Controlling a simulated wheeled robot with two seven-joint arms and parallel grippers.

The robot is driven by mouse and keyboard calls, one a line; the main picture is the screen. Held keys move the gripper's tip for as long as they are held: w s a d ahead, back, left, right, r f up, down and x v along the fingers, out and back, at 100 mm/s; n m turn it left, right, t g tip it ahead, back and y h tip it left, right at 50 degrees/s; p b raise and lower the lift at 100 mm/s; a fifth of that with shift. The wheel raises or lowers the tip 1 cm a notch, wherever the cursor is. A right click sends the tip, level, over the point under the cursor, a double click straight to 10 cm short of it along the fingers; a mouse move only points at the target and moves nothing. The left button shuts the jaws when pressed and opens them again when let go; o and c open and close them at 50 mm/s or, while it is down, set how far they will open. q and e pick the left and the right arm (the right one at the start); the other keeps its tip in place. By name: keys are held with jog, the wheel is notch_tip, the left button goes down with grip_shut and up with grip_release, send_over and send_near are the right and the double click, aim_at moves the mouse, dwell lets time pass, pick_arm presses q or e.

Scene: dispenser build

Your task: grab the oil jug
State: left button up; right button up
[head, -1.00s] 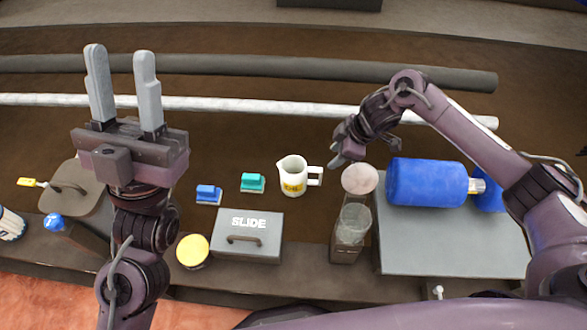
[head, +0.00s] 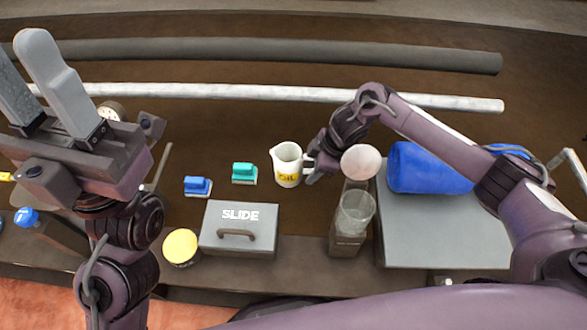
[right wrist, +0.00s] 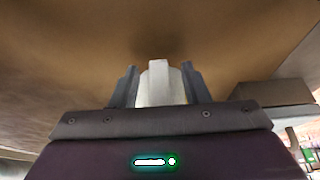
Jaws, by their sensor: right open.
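The oil jug (head: 287,172) is a white jug with a yellow "OIL" label, standing upright on the brown table near the middle of the head view. Its handle is on its right side. My right gripper (head: 311,171) is open at the handle. In the right wrist view, the jug (right wrist: 172,94) shows with its pale handle between the two spread fingers of the right gripper (right wrist: 158,85). I cannot tell whether the fingers touch it. My left gripper (head: 38,85) is open and empty, raised at the left with its fingers pointing up the picture.
Blue (head: 198,187) and teal (head: 244,173) blocks stand left of the jug. A grey "SLIDE" box (head: 238,228) is in front. A pinkish round piece (head: 361,162) and a clear cup (head: 355,210) are close right. A blue cylinder (head: 412,168) lies farther right. Two long bars cross behind.

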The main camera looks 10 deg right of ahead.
jog(key=shift+r, duration=0.1)
grip_shut()
jog(key=shift+r, duration=0.1)
dwell(0.3)
